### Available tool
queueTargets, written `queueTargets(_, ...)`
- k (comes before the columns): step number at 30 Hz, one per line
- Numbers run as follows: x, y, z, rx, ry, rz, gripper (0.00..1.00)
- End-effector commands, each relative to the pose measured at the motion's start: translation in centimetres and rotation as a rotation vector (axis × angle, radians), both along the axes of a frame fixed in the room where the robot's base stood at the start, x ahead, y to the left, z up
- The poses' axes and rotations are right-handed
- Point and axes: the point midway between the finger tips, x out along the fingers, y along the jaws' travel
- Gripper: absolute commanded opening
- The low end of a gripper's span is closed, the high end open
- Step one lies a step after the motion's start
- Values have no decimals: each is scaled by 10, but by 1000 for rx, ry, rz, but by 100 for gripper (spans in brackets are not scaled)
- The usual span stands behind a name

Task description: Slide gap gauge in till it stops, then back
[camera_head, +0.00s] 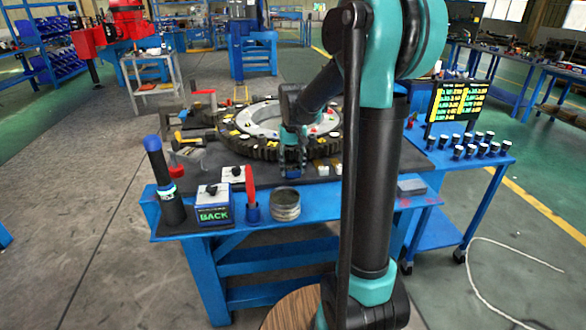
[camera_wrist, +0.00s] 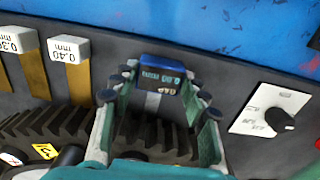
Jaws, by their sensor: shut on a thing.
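My gripper (camera_wrist: 158,100) has its two fingers on either side of a blue block with pale lettering, which I take to be the gap gauge (camera_wrist: 162,72). It is shut on the block. A narrow grey strip shows below the block, pointing toward the dark gear teeth (camera_wrist: 150,135); how far it reaches among them I cannot tell. In the head view my gripper (camera_head: 292,160) points down at the near edge of the toothed ring (camera_head: 262,148), and the blue block (camera_head: 292,172) shows just below it.
Brass strips with white tags, 0.30 (camera_wrist: 18,40) and 0.40 mm (camera_wrist: 68,48), lie left in the wrist view. A knob plate (camera_wrist: 270,108) is at right. A BACK box (camera_head: 213,205), a round tin (camera_head: 286,205) and a red-handled tool (camera_head: 250,188) stand along the bench's front.

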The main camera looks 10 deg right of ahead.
Motion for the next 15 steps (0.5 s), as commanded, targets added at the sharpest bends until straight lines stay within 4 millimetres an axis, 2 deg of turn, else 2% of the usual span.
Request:
queueTargets(9,43,0,0,0,-2,0,16)
queueTargets(15,45,0,0,0,-5,0,16)
